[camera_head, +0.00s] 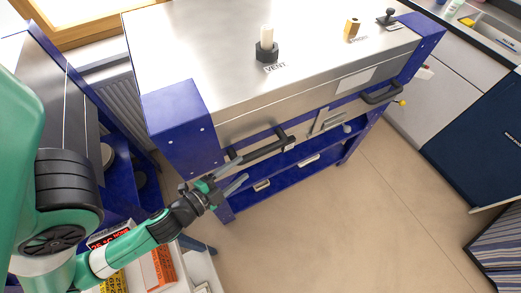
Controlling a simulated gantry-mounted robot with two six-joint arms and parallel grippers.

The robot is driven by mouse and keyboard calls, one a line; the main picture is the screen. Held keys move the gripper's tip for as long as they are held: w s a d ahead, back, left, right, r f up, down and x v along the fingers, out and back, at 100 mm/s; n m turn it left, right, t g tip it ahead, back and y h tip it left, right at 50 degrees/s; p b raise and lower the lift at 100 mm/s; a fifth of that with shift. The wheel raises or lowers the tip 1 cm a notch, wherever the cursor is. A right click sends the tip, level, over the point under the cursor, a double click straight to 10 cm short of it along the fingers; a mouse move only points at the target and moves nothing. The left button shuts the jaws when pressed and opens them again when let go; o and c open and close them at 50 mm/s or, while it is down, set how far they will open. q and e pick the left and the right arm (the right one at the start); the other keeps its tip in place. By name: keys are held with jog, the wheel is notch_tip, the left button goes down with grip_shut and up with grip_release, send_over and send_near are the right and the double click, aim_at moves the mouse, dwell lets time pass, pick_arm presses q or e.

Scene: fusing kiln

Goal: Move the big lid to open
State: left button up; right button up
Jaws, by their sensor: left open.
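The big lid (218,67) is the broad silver metal top of the kiln and lies level, looking closed. On its front side are a black bar handle (264,150) at the left and another black handle (381,95) at the right. My left gripper (238,173) is open, with its fingers pointing at the left end of the left handle. It looks close to the handle; I cannot tell whether they touch. My right gripper does not show.
A vent plug (267,46), a brass block (352,28) and a black knob (387,16) stand on the lid. Blue corner posts (182,127) flank the kiln. Boxes (158,266) lie at lower left. The floor (330,225) in front is clear.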

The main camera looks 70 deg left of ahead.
aim_at(255, 157)
pick_arm(q)
jog(key=w+a+p, duration=0.2)
jog(key=w, duration=0.1)
jog(key=shift+r, duration=0.2)
jog(key=x, duration=0.4)
jog(key=p+x, duration=0.1)
jog(key=x, duration=0.1)
jog(key=shift+w+a+f, duration=0.15)
jog(key=shift+w+f, duration=0.1)
jog(key=shift+f, duration=0.15)
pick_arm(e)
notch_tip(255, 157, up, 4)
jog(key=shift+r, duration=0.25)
pick_arm(q)
grip_shut()
